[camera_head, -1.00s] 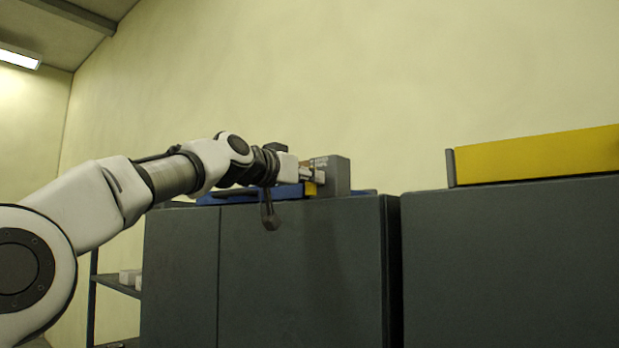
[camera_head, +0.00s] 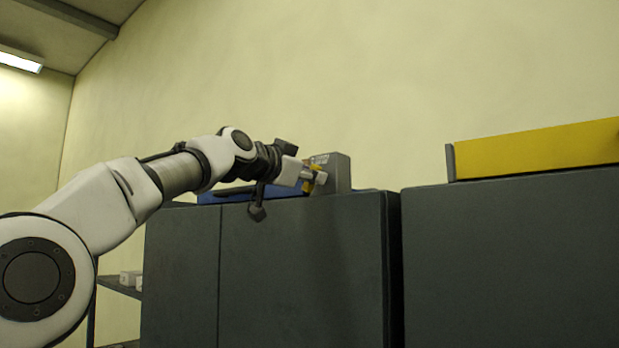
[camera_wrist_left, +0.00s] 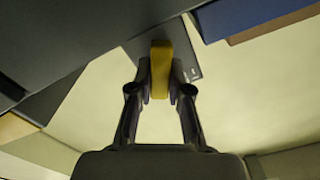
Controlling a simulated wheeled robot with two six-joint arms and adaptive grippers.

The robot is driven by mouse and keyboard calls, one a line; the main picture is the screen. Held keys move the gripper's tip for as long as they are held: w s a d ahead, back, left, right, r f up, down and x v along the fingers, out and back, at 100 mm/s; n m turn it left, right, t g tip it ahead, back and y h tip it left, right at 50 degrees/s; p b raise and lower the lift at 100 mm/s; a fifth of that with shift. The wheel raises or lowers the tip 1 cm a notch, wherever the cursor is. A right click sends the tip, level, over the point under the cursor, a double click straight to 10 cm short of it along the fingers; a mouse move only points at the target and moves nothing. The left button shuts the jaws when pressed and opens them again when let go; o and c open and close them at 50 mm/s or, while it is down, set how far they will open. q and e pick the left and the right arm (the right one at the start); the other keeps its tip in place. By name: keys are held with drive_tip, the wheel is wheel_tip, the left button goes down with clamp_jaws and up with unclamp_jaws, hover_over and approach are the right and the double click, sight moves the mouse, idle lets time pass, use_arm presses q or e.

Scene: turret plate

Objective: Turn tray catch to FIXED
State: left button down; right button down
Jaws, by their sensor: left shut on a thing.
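The tray catch is a grey block (camera_head: 338,172) on top of the dark cabinet, with a yellow handle (camera_head: 311,184) on its side facing my arm. In the left wrist view the yellow handle (camera_wrist_left: 160,68) stands between the two fingers, with the grey block (camera_wrist_left: 188,62) behind it. My left gripper (camera_head: 316,178) is shut on the yellow handle, and its fingers hide part of it. The lettering on the block is too small to read. My right gripper is not in view.
A blue tray (camera_head: 208,197) lies on the cabinet (camera_head: 290,265) behind my gripper. A second cabinet (camera_head: 510,250) stands to the right beyond a narrow gap, with a long yellow piece (camera_head: 540,153) on top. A shelf (camera_head: 118,288) with small white items is at the left.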

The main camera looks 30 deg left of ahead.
use_arm(q)
drive_tip(key=m, duration=0.3)
drive_tip(key=m+b, duration=0.1)
drive_tip(key=m, duration=0.2)
drive_tip(key=shift+d+f, duration=0.1)
drive_tip(key=shift+f, duration=0.1)
drive_tip(key=m+b, duration=0.1)
drive_tip(key=m, duration=0.3)
drive_tip(key=shift+m, duration=0.3)
drive_tip(key=shift+r+m, duration=0.1)
drive_tip(key=shift+m, duration=0.7)
drive_tip(key=c, duration=1.3)
unclamp_jaws()
drive_tip(key=shift+o, duration=1.1)
drive_tip(key=shift+w, duration=0.2)
drive_tip(key=shift+w+f, duration=0.15)
drive_tip(key=shift+f, duration=0.05)
